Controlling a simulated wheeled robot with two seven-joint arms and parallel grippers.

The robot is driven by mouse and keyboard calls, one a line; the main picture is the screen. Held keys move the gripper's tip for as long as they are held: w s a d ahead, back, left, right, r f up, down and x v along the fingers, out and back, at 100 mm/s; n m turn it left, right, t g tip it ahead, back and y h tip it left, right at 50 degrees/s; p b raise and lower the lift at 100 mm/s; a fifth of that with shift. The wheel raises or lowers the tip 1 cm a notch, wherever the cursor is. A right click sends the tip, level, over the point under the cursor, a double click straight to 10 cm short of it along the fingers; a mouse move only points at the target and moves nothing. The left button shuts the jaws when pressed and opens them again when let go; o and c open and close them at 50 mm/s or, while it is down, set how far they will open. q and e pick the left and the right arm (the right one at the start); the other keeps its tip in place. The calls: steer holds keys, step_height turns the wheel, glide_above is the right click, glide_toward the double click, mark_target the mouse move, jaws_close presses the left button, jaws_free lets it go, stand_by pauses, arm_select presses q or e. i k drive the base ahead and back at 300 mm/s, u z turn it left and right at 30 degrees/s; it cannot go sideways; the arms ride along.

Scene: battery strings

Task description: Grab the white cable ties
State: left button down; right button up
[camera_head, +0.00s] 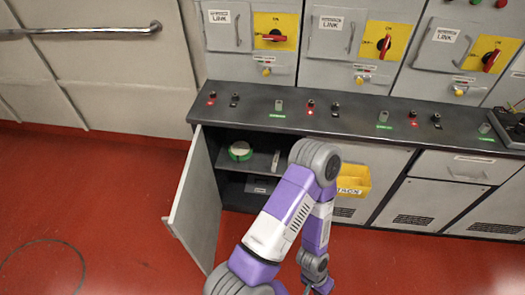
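An open cabinet (194,205) under the counter has a shelf inside. On the shelf lies a round green and white roll (240,150). A small pale upright item (275,161) stands to its right; it may be the white cable ties, but it is too small to tell. One of my purple and white arms rises from the bottom edge, bends in front of the cabinet's right side and runs back down. Its gripper does not show clearly at the bottom edge. My other gripper is out of view.
The cabinet door stands open toward the left. A dark counter (340,117) with switches and lamps runs above. Red floor (110,215) is clear at left. A metal rail (90,30) is on the wall.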

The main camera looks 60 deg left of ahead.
mark_target(277, 156)
steer(key=u, duration=1.1)
steer(key=i, duration=0.95)
steer(key=u, duration=3.3)
steer(key=k, duration=0.5)
steer(key=z, duration=1.05)
steer(key=i, duration=0.65)
steer(key=z, duration=0.15)
